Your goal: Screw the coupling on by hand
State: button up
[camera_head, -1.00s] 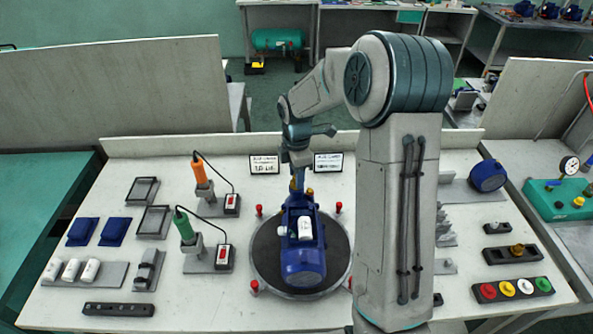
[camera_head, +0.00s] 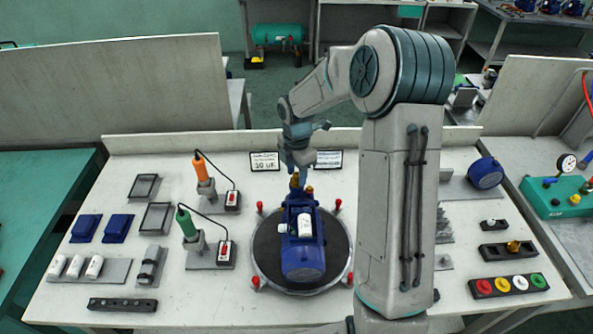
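A blue pump (camera_head: 303,260) with a white cylinder (camera_head: 305,224) on top stands on a round dark turntable (camera_head: 262,276) in the middle of the bench. Brass-coloured fittings (camera_head: 309,191) show at its far end. One brass piece (camera_head: 295,182) is directly under my gripper (camera_head: 296,174); I cannot tell whether it is the coupling or whether it is threaded on. My gripper points down at the pump's far end. Its fingertips are small and partly hidden, so their opening and any hold on the brass piece are unclear.
Red-topped posts (camera_head: 338,204) ring the turntable. Orange (camera_head: 200,168) and green-handled (camera_head: 187,224) tools stand in holders at left, near trays (camera_head: 145,186) and white cylinders (camera_head: 75,266). A strip of coloured caps (camera_head: 509,287) lies at right. Two small signs (camera_head: 264,161) stand behind my gripper.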

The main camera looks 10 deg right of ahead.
grip_shut()
jog(key=shift+f+m+b, duration=0.1)
jog(key=shift+m+b, duration=0.35)
jog(key=shift+m, duration=1.25)
jog(key=m+b, duration=0.1)
jog(key=m, duration=0.2)
jog(key=shift+m, duration=0.4)
jog(key=m+b, duration=0.1)
jog(key=m, duration=0.2)
